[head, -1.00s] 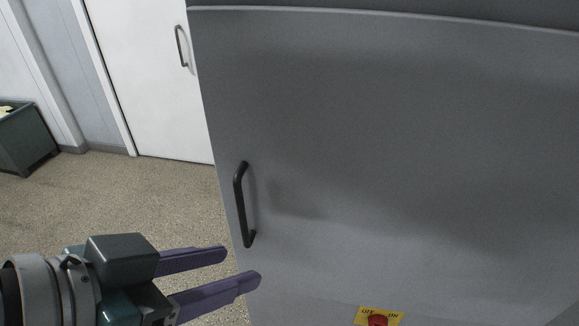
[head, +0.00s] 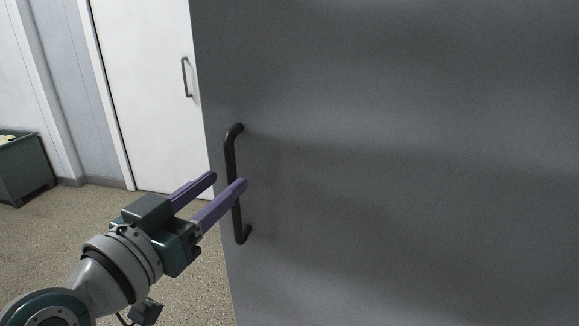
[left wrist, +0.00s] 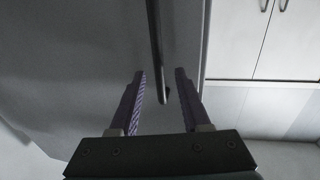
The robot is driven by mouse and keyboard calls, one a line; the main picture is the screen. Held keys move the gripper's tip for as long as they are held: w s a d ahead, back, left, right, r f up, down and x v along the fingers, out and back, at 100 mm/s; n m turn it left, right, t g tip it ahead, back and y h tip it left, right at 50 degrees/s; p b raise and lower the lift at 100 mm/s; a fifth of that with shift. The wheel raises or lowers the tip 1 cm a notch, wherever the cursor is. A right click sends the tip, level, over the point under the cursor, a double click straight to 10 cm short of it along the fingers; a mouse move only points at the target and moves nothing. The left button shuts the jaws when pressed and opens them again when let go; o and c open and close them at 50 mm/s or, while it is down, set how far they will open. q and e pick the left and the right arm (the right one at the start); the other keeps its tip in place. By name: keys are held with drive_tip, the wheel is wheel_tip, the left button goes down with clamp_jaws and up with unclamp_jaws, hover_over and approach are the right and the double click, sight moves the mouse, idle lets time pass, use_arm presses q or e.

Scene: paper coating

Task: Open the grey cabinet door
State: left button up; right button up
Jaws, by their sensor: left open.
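The grey cabinet door (head: 400,180) fills the right and middle of the head view and looks shut. Its black bar handle (head: 231,150) stands upright near the door's left edge. My left gripper (head: 226,183) is open at the handle, with one purple finger overlapping the bar in the head view. In the left wrist view, the handle (left wrist: 155,40) runs down between the two spread fingers (left wrist: 160,75), apart from both. The door (left wrist: 80,60) lies behind it. My right gripper is not in view.
A white door (head: 150,90) with a grey handle (head: 186,77) stands at the back left. A dark green bin (head: 25,170) is at the far left. Speckled floor (head: 60,240) is clear on the left. White cupboards (left wrist: 265,40) show in the left wrist view.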

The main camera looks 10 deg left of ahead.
sight(229, 179)
use_arm(q)
drive_tip(key=shift+w+d, duration=0.2)
drive_tip(key=shift+w, duration=0.75)
drive_tip(key=shift+w+d, duration=0.15)
drive_tip(key=shift+w, duration=0.75)
clamp_jaws()
